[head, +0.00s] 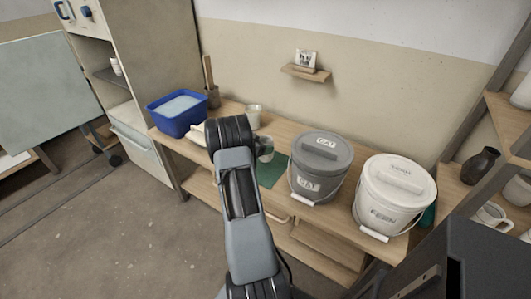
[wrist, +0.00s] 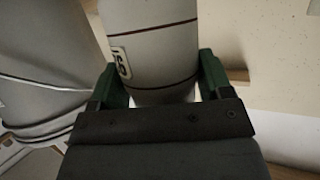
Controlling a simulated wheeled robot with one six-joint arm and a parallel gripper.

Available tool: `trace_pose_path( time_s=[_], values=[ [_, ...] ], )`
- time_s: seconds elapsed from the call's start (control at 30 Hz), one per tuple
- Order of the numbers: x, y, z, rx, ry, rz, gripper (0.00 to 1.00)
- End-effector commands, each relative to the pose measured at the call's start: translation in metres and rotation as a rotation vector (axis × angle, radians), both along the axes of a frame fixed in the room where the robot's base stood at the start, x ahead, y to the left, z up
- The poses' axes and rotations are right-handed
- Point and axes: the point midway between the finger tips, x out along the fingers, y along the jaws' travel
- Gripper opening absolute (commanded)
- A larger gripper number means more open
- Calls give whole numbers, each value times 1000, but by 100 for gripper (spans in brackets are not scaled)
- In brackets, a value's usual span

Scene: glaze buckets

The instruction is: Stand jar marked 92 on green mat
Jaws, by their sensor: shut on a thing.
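A pale grey jar (wrist: 152,45) with thin dark bands stands between my gripper's green fingers (wrist: 158,88) in the wrist view. A small white label (wrist: 121,63) on it carries dark digits, tilted and hard to read. In the head view the jar (head: 266,148) shows beside my wrist, at the far left part of the green mat (head: 273,172). My arm hides part of the jar and mat. I cannot tell whether the jar touches the mat. My gripper is shut on the jar.
A grey lidded bucket (head: 318,165) stands right of the mat, with a white lidded bucket (head: 393,195) beyond it. A blue tub (head: 178,116) and a white cup (head: 253,116) stand on the bench to the left and behind. A small wall shelf (head: 306,73) is above.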

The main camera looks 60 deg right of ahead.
Motion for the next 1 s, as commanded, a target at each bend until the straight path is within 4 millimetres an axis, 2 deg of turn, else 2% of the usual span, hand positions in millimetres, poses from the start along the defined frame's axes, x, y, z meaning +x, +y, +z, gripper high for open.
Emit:
trace_pose_path(
  time_s=[0.17,0.4,1.0],
  values=[
    [-10,-5,-12,1,3,-3,39],
    [-8,-5,-38,-1,1,0,39],
    [-8,-5,-45,-2,-1,-1,39]
  ],
)
